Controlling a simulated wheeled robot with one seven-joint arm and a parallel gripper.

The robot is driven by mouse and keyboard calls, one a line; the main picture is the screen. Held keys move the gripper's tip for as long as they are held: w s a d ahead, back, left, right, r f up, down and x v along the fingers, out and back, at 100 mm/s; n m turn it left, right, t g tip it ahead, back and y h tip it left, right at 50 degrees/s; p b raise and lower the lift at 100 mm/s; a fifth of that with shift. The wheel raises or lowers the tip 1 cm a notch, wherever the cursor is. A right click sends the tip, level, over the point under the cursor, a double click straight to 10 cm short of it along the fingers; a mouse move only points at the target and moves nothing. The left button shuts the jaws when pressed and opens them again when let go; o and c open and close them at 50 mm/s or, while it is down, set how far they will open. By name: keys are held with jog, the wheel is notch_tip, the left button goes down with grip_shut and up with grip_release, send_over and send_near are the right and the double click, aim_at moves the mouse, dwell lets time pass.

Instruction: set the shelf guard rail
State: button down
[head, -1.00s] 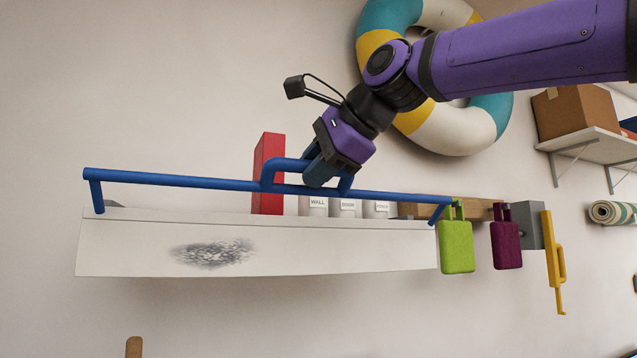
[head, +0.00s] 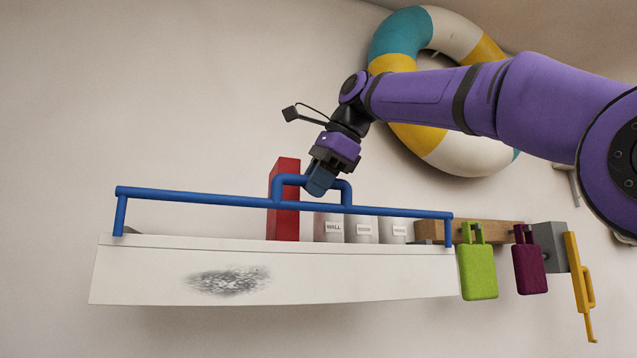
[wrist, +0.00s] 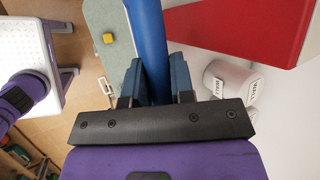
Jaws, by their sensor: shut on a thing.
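The blue guard rail (head: 200,197) is a long bar with a short leg at each end and a raised loop handle in the middle. My gripper (head: 319,188) is shut on that handle from above; in the wrist view the blue bar (wrist: 148,40) runs between the fingers. The rail stands along the white shelf (head: 350,275), nearly level. Its left leg foot appears at the shelf's top edge near the left end, its right foot near the right end. I cannot tell whether the feet sit in the shelf or just above it.
A red block (head: 285,225) and several labelled white canisters (head: 363,230) stand on the shelf behind the rail. To the right hang a green padlock-shaped tag (head: 479,270), a maroon one (head: 531,268) and a yellow bar (head: 578,285). A striped ring (head: 400,40) hangs above.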

jog(key=shift+w+a, duration=0.15)
jog(key=shift+w, duration=0.5)
jog(key=c, duration=1)
grip_release()
jog(key=shift+w, duration=0.1)
jog(key=shift+v, duration=5.35)
jog(key=shift+r, duration=0.1)
